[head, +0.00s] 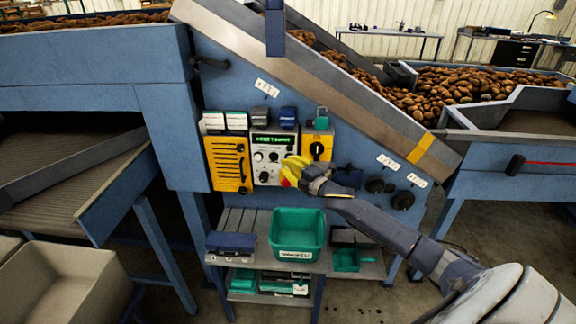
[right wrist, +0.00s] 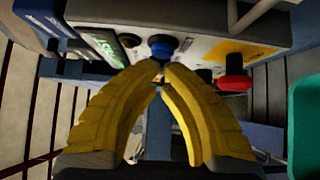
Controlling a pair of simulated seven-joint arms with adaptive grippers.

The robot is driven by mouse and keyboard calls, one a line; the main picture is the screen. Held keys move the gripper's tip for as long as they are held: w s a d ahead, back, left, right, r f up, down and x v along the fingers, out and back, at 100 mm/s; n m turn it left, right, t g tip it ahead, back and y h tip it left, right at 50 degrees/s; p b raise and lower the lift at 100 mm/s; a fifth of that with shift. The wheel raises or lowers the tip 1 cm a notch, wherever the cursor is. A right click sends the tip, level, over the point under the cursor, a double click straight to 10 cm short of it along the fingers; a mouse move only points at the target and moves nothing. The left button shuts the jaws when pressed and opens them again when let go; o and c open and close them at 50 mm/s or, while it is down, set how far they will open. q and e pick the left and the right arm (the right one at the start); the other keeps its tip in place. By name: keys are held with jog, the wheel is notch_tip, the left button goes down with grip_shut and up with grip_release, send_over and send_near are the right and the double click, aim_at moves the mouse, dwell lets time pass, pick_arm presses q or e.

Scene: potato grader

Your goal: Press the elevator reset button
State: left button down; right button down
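A white control panel (head: 265,169) with a lit green display (head: 272,143) and several knobs and buttons is mounted on the blue machine wall. My right gripper (head: 289,167) has yellow fingers and is in front of the panel's lower right, covering part of it. In the right wrist view its fingertips (right wrist: 162,66) are together with nothing between them, close below a blue button (right wrist: 162,45). I cannot tell whether they touch it. A red button (right wrist: 235,83) sticks out to the right. No label for elevator reset is readable. My left gripper is not in view.
A yellow slotted panel (head: 228,164) is left of the control panel, and a yellow switch box (head: 318,147) is right of it. A green bin (head: 296,230) stands on the slatted shelf below. Black knobs (head: 402,200) are on the wall at right.

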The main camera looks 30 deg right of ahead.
jog(key=shift+w, duration=0.1)
dwell(0.3)
jog(key=shift+w+d, duration=0.65)
jog(key=shift+w, duration=0.05)
jog(key=s+a, duration=0.1)
jog(key=s, duration=1.2)
jog(key=shift+a, duration=0.15)
jog(key=shift+s, duration=0.1)
